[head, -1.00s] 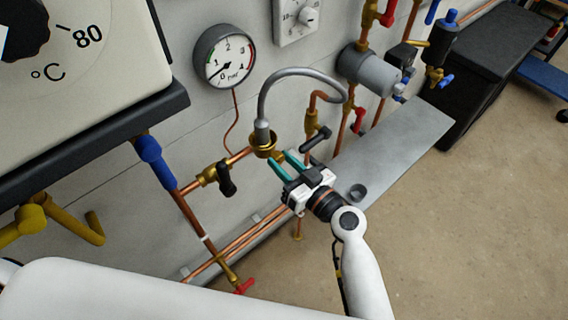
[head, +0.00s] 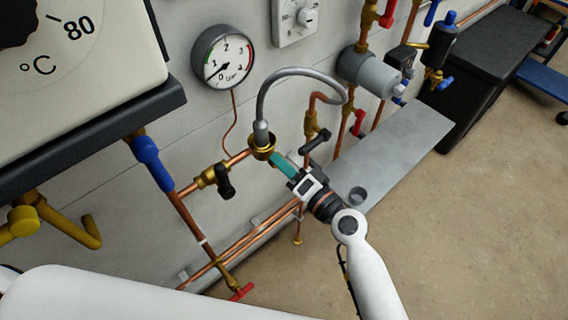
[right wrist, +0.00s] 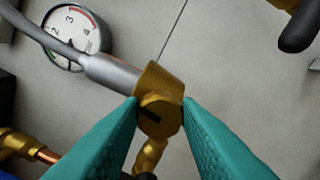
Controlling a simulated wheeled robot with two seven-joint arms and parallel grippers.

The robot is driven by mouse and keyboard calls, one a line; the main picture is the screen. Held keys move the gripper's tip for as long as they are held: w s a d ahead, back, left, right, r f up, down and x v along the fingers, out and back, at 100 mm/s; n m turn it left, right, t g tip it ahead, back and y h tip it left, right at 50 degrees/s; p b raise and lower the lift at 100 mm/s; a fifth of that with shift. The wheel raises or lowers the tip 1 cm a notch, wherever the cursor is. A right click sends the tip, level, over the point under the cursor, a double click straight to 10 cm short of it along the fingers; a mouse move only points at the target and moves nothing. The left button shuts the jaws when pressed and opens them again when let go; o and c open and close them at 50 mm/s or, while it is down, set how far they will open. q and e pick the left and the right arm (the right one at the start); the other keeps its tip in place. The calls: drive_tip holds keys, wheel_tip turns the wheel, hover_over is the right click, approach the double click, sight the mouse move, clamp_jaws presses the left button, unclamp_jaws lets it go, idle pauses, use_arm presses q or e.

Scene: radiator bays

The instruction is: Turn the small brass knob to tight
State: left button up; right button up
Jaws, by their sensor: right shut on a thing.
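The small brass knob (right wrist: 160,116) has a dark slot-like mark, slanted, on its face. It sits on the brass fitting (head: 262,143) at the lower end of the grey braided hose (head: 263,108). My right gripper (right wrist: 160,106) has a teal finger on each side of the knob and is shut on it. In the head view the right gripper (head: 275,160) reaches the fitting from the lower right, and its fingers hide the knob there. My left gripper is in neither view.
A pressure gauge (head: 222,57) hangs on the wall above, its needle near zero. A black-handled valve (head: 224,180) is left of the fitting and another black handle (head: 314,142) is close to its right. Copper pipes (head: 245,238) run below.

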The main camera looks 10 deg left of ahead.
drive_tip(key=shift+f+m+p, duration=0.15)
drive_tip(key=shift+m+p, duration=1.75)
drive_tip(key=shift+m, duration=6.1)
drive_tip(key=o, duration=1)
drive_tip(key=shift+c, duration=0.2)
drive_tip(key=b+v, duration=0.2)
drive_tip(key=v, duration=1)
drive_tip(key=shift+b, duration=0.4)
drive_tip(key=shift+f, duration=0.15)
